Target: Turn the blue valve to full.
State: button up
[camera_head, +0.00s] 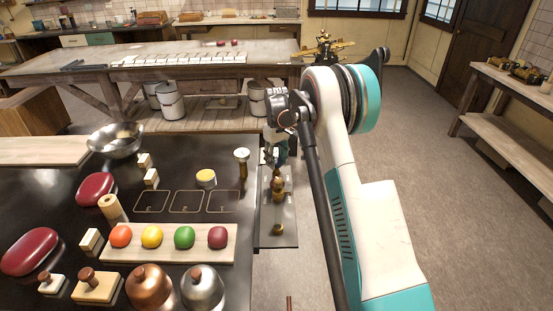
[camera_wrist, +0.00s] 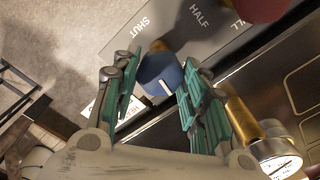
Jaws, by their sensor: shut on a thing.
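The blue valve (camera_wrist: 160,78) is a round knob with a white line on its near lower side. It sits between the green fingers of my gripper (camera_wrist: 163,66), which is shut on it. Beyond it in the wrist view is a grey plate (camera_wrist: 180,42) marked SHUT and HALF, with a third word partly cut off, ending in LL. In the head view the plate (camera_head: 265,236) runs along the bench's right edge, and my gripper (camera_head: 276,148) is over its far end. The blue valve is hard to make out there.
A brass post with a white top (camera_head: 242,163) stands left of the plate; it is close to my right finger in the wrist view (camera_wrist: 277,155). A dark red round thing (camera_wrist: 262,6) shows at the top. Brass parts (camera_head: 277,186) stand on the plate. Open floor lies right.

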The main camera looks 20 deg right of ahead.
aim_at(276, 160)
jog(key=shift+n, duration=0.8)
jog(key=o, duration=1.1)
notch_tip(276, 160, up, 12)
dwell(0.3)
